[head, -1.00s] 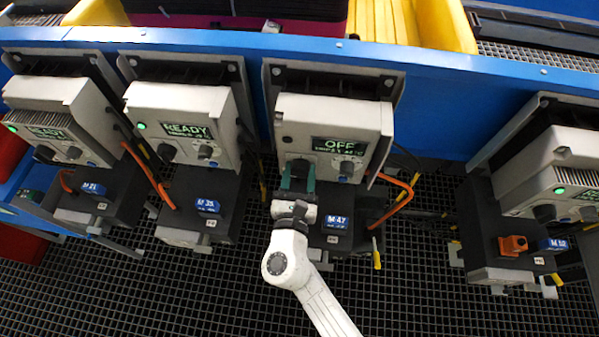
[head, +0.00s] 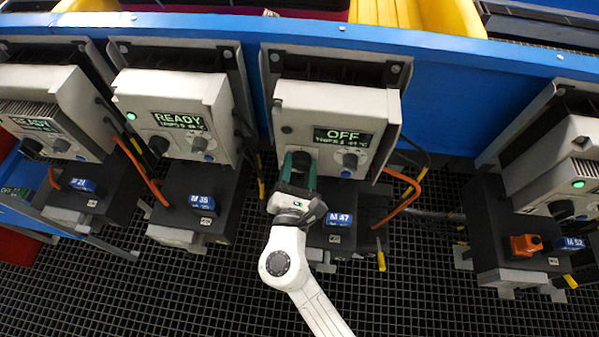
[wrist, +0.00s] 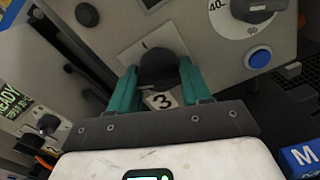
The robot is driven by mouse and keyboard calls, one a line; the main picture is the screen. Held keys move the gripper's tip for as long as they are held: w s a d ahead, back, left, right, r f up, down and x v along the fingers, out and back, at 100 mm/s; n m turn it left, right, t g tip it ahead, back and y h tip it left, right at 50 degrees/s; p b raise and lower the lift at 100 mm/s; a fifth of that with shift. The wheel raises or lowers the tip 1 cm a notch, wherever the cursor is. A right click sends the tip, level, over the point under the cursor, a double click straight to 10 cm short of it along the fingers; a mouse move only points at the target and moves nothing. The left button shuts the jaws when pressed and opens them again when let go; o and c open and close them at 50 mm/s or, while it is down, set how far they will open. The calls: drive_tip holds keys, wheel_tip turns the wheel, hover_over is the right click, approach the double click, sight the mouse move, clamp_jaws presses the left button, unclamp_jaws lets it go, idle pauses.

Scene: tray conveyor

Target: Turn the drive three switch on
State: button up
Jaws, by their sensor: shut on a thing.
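The third drive unit (head: 300,110) from the left is a light grey box with a display (head: 342,137) reading OFF. Its black rotary switch (wrist: 160,70) sits at the lower left of the front, above a label with the number 3 (wrist: 160,101). My gripper (head: 297,168) reaches it from below; its green fingers stand on both sides of the switch and are shut on it. In the wrist view my gripper (wrist: 158,85) covers the sides of the knob, and a mark shows on the panel above it. The lamp at the unit's left is dark.
A second black dial (wrist: 255,8) and a blue button (wrist: 258,57) sit right of the switch. The neighbouring drive (head: 180,110) reads READY with a green lamp. An orange cable (head: 405,200) hangs at the right. A blue beam (head: 440,80) runs behind.

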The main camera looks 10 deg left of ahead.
drive_tip(key=m+b, duration=0.7)
drive_tip(key=shift+f, duration=0.25)
drive_tip(key=m+b, duration=0.4)
drive_tip(key=shift+r, duration=0.1)
drive_tip(key=shift+r+m+b, duration=0.1)
drive_tip(key=shift+m+b, duration=0.85)
drive_tip(key=shift+m, duration=0.45)
drive_tip(key=o, duration=1.1)
drive_tip(key=shift+r, duration=0.1)
drive_tip(key=shift+c, duration=0.2)
drive_tip(key=s, duration=1.1)
drive_tip(key=shift+a, duration=0.2)
